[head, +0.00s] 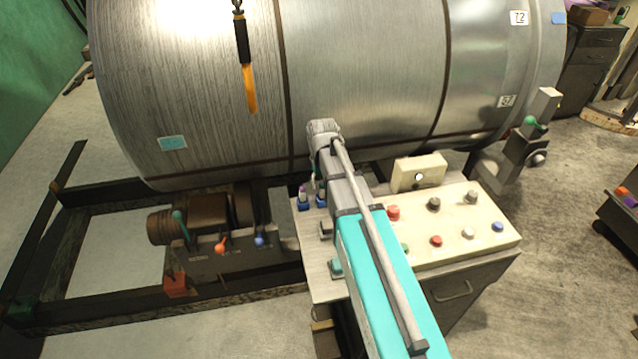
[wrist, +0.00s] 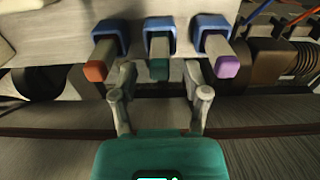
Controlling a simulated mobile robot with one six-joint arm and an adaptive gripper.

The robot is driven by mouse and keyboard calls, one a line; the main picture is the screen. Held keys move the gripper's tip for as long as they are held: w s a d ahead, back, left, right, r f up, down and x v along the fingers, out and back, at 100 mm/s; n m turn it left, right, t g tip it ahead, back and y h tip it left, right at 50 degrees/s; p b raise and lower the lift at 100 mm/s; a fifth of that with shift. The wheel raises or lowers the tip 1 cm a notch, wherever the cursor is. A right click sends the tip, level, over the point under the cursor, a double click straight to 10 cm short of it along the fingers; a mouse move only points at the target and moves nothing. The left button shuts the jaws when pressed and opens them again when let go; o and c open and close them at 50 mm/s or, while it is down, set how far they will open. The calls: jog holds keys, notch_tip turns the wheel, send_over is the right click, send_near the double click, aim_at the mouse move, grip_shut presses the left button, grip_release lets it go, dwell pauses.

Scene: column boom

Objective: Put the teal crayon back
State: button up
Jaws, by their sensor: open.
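The teal crayon (wrist: 159,66) stands in the middle one of three blue holders (wrist: 159,24) in the wrist view. Its teal end points toward my palm, and its grey body runs into the holder. My gripper (wrist: 159,74) is open, with one finger on each side of the teal end. Gaps show between the fingers and the crayon. In the head view my arm hides the teal crayon and most of the gripper.
A red-orange crayon (wrist: 96,70) and a purple crayon (wrist: 227,66) stand in the holders on either side, close to my fingers. The button panel (head: 455,245) lies right of my arm. A large metal drum (head: 365,70) rises behind.

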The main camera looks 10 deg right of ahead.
notch_tip(320, 180, up, 9)
jog(key=p, duration=0.8)
jog(key=shift+r+p, duration=0.2)
jog(key=shift+p, duration=0.2)
dwell(0.3)
jog(key=s, duration=1.5)
jog(key=shift+s+a, duration=0.4)
jog(key=shift+a, duration=0.05)
jog(key=shift+f, duration=0.1)
jog(key=shift+f+b, duration=1)
jog(key=shift+b, duration=0.15)
